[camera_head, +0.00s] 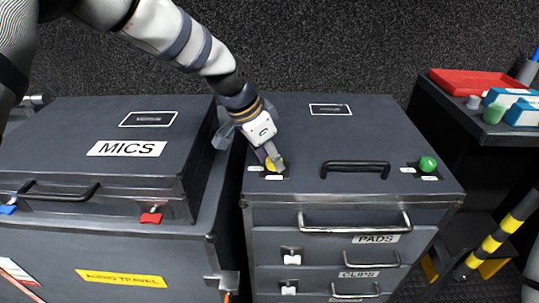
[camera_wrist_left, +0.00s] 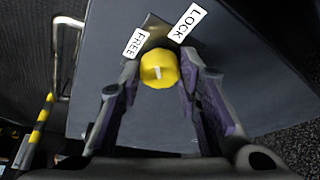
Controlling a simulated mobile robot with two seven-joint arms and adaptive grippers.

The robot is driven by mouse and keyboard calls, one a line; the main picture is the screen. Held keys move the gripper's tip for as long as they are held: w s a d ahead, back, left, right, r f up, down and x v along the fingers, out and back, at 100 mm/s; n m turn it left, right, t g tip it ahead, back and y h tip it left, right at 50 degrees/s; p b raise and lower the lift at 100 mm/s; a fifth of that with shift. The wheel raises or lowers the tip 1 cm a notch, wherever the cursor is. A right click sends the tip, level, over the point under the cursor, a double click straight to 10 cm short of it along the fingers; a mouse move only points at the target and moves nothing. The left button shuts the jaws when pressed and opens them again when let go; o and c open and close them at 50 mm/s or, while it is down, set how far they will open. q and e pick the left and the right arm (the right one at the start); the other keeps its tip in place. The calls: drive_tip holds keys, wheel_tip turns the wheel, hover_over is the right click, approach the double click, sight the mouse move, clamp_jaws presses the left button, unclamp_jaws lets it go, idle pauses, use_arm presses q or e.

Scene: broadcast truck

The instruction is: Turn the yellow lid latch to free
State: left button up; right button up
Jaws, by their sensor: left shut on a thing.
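The yellow lid latch (camera_head: 276,163) is a small round knob at the front left of the lid of the PADS drawer case (camera_head: 330,120). My left gripper (camera_head: 268,157) reaches down onto it and is shut on it. In the left wrist view the yellow latch (camera_wrist_left: 159,69) sits between the two fingers of the left gripper (camera_wrist_left: 160,80). A short white mark shows on its top. The FREE label (camera_wrist_left: 134,42) and the LOCK label (camera_wrist_left: 188,22) lie beside it. I cannot tell for certain which label the mark points to. My right gripper is not in view.
A black handle (camera_head: 355,166) and a green knob (camera_head: 427,164) sit on the same lid, to the right. The MICS case (camera_head: 60,190) stands close on the left. A side table with a red tray (camera_head: 470,83) is at the right.

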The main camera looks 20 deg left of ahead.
use_arm(q)
drive_tip(key=n, duration=0.2)
drive_tip(key=n+y, duration=0.1)
drive_tip(key=n, duration=0.1)
drive_tip(key=shift+d+t+y, duration=0.15)
drive_tip(key=shift+t+y, duration=0.15)
drive_tip(key=shift+t, duration=0.1)
drive_tip(key=shift+s+d+n+y, duration=0.1)
drive_tip(key=shift+n+y, duration=0.25)
drive_tip(key=shift+n, duration=0.7)
drive_tip(key=shift+d+n+y, duration=0.1)
drive_tip(key=shift+n+y, duration=0.25)
drive_tip(key=shift+n, duration=0.7)
drive_tip(key=o, duration=1.1)
drive_tip(key=shift+o, duration=0.2)
drive_tip(key=v, duration=1.2)
